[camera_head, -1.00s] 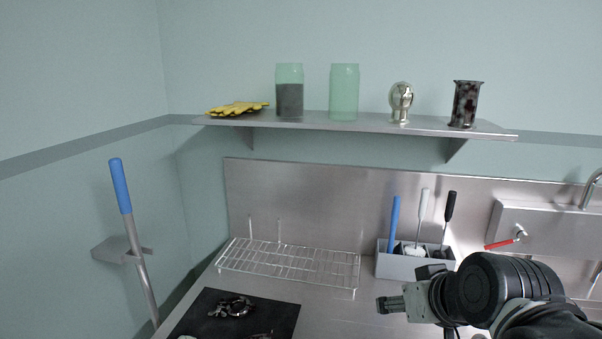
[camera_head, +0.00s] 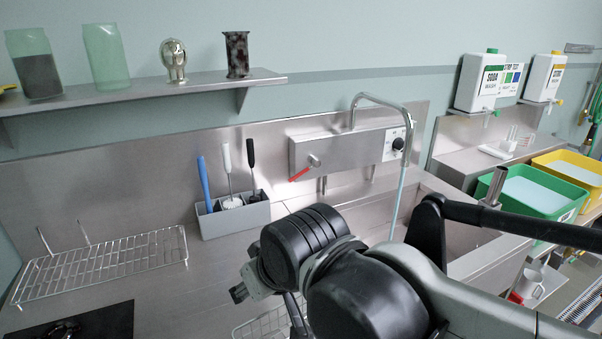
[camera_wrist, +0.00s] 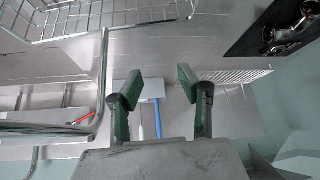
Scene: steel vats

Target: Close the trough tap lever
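The red tap lever (camera_head: 300,174) sticks out down-left from a round metal valve (camera_head: 314,160) on the steel panel (camera_head: 345,150) behind the trough. It also shows at the left of the wrist view (camera_wrist: 83,118). A curved spout (camera_head: 385,101) rises from the panel, and a pale stream like running water (camera_head: 398,205) falls below it into the trough (camera_head: 458,228). My gripper (camera_head: 239,292) points left, in front of and below the lever, apart from it. In the wrist view its two green-padded fingers (camera_wrist: 160,105) are spread with nothing between them.
A grey caddy (camera_head: 234,216) with brushes stands left of the lever. A wire rack (camera_head: 100,265) is farther left. A wire basket (camera_head: 262,324) lies below my arm. Soda and another jug, with green (camera_head: 530,192) and yellow trays, stand at right. The counter between rack and caddy is clear.

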